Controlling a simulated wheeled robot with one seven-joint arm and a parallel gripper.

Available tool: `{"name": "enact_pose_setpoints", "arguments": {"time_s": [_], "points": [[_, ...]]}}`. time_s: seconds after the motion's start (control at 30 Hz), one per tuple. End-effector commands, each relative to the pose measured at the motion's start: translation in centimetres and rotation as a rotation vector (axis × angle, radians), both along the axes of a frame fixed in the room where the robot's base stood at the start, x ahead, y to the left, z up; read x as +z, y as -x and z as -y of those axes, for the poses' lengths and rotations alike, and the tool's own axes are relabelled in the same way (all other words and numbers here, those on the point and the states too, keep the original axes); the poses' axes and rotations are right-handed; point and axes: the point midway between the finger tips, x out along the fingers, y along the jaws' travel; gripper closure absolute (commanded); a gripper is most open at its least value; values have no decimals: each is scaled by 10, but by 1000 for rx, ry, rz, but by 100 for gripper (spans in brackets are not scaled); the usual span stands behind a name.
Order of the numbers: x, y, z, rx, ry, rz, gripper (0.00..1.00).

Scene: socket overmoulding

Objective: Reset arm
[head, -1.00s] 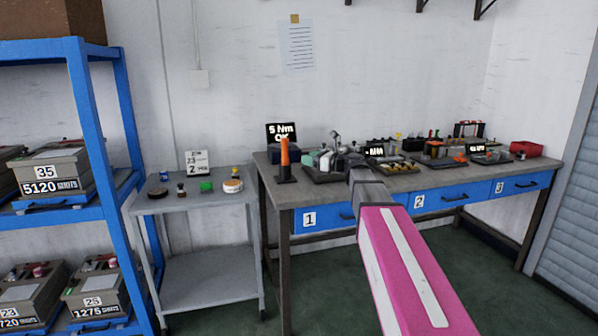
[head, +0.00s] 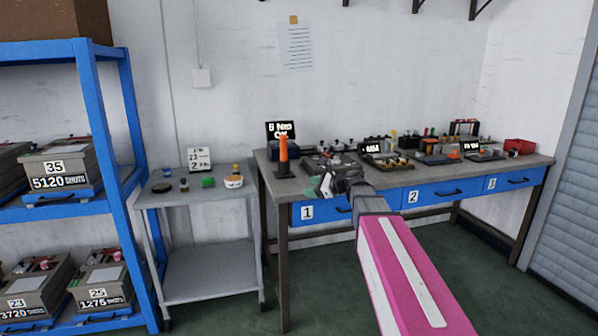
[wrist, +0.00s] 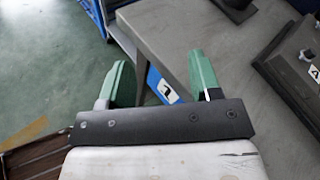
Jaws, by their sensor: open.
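My gripper (head: 328,184) is at the end of my pink arm, in front of the workbench's front edge near the drawer marked 1. In the wrist view my gripper (wrist: 155,85) shows two green fingers wide apart with nothing between them. Beyond the fingers are the floor, the bench edge and part of a blue drawer front with a number label (wrist: 162,86). The workbench (head: 275,176) stands against the wall, with trays and tools along its top. My gripper and arm hide part of the bench's front edge and drawer 1.
An orange-handled tool (head: 283,156) stands upright on the bench's left end. A grey cart (head: 215,194) with small items stands left of the bench. A blue shelf rack (head: 118,125) holds several labelled moulds at far left. Open green floor (head: 330,290) lies before the bench.

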Motion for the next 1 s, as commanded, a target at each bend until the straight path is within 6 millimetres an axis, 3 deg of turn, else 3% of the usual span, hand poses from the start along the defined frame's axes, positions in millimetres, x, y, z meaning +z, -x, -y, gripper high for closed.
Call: {"name": "enact_pose_setpoints", "arguments": {"time_s": [0.17, 0.27, 0.4, 0.6, 0.8, 1.0], "points": [[-67, 37, 10, 107, 280, 105, 42], [-117, 68, 22, 230, 501, 186, 42], [-185, 119, 48, 485, 816, 297, 42], [-256, 192, 94, 942, 1157, 415, 42], [-287, 237, 129, 1307, 1306, 471, 42], [-289, 242, 133, 1349, 1318, 477, 42]]}}
